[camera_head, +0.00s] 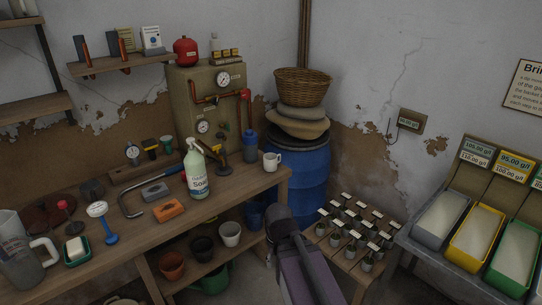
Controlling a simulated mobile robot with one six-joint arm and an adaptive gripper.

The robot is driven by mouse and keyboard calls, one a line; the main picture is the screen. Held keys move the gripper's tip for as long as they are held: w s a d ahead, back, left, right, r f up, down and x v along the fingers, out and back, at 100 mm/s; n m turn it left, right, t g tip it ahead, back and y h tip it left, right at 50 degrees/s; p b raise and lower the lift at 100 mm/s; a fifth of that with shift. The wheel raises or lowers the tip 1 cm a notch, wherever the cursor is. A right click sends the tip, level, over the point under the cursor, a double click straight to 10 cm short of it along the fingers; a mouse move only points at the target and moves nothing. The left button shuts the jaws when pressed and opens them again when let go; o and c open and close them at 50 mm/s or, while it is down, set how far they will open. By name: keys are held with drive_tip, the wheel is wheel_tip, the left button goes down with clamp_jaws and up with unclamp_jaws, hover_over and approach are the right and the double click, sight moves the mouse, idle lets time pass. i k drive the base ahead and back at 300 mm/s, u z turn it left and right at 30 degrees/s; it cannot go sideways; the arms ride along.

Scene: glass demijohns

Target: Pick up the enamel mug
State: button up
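A white mug (271,162), which looks like the enamel mug, stands upright at the right end of the wooden workbench (236,196). Its handle points to the right. My arm rises from the bottom of the picture, in front of the bench's right end, below the mug and apart from it in the picture. No gripper fingers can be made out.
A blue bottle (250,146) and a dark stand are just left of the mug. A soap spray bottle (196,172) stands further left. A blue barrel (300,172) is behind on the right. Seedling pots (352,238) stand on a low table.

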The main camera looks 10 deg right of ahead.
sight(271, 161)
drive_tip(key=z, duration=0.2)
drive_tip(key=i, duration=1.2)
drive_tip(key=z, duration=0.15)
